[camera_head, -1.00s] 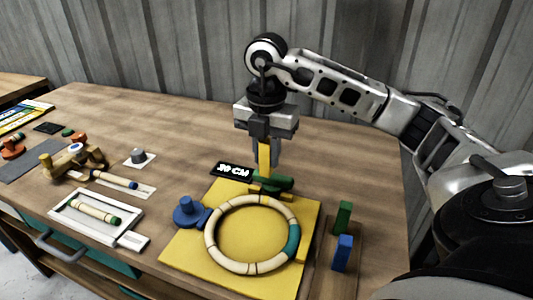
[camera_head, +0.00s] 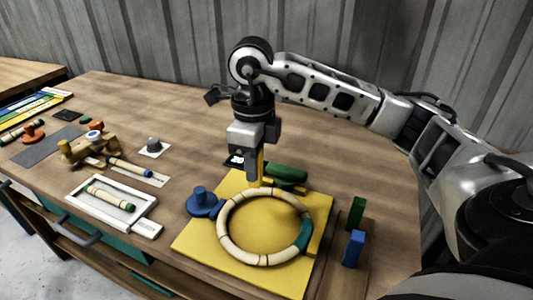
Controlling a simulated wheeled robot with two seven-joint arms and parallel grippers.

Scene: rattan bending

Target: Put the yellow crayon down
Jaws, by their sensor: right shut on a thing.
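My right gripper (camera_head: 254,172) points straight down over the back part of the yellow board (camera_head: 200,240). It is shut on the yellow crayon (camera_head: 261,166), an upright yellow stick that shows as a narrow strip beside the grey fingers. The fingertips appear just behind the back of the rattan ring (camera_head: 224,236); I cannot tell whether the crayon touches the board. Its lower end is partly hidden by the gripper. My left gripper is not in view.
A dark green block (camera_head: 287,174) lies close right of the gripper. A blue knob (camera_head: 201,203) stands left of the ring. Green (camera_head: 356,213) and blue (camera_head: 353,248) blocks stand at right. A white tray (camera_head: 149,228) is at left. The table behind is clear.

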